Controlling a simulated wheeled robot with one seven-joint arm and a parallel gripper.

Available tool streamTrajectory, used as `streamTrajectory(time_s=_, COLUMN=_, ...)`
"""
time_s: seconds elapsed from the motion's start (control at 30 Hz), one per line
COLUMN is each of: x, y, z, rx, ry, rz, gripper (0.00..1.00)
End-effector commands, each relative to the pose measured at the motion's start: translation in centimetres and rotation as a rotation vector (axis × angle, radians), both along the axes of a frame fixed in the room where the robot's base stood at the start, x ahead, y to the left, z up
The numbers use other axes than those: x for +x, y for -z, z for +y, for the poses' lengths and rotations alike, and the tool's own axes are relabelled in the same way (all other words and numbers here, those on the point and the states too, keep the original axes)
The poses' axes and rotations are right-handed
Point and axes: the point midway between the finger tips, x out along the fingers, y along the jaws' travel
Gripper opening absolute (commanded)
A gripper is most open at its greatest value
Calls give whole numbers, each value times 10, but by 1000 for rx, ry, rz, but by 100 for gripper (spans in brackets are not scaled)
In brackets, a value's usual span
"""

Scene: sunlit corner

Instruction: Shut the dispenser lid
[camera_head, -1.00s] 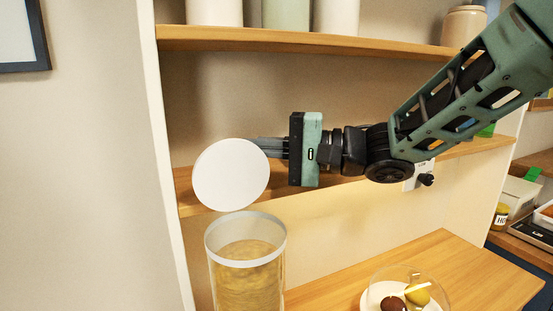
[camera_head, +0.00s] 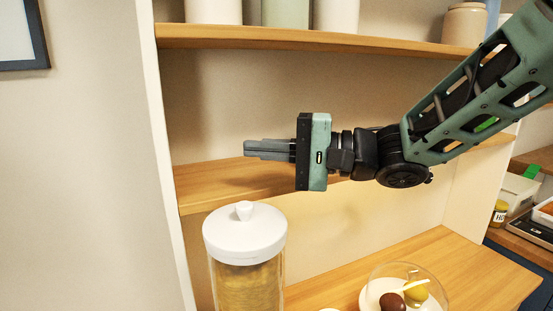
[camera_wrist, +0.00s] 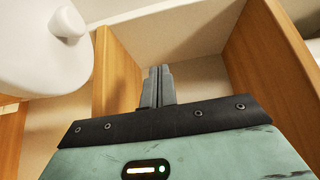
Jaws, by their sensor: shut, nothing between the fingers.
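The dispenser (camera_head: 246,285) is a clear cylinder with yellowish contents, standing at the lower middle of the head view. Its white lid (camera_head: 243,238) with a small knob lies flat over the top opening and looks closed. The lid also shows at the upper left of the wrist view (camera_wrist: 30,50). My gripper (camera_head: 248,149) is above the lid and apart from it, pointing left, with its fingers together and nothing between them. The fingers also show in the wrist view (camera_wrist: 158,72).
A wooden shelf (camera_head: 215,184) runs behind my gripper, with another shelf (camera_head: 380,45) holding canisters above. A glass dome (camera_head: 375,282) over a plate with round items stands on the wooden counter (camera_head: 460,262) to the right.

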Motion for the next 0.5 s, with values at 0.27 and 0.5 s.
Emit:
streamTrajectory(time_s=0.27, x=-7, y=-12, z=-3, rx=1, ry=0, rz=0, gripper=0)
streamTrajectory(time_s=0.5, x=-18, y=-24, z=-9, rx=0, ry=0, rz=1, gripper=0)
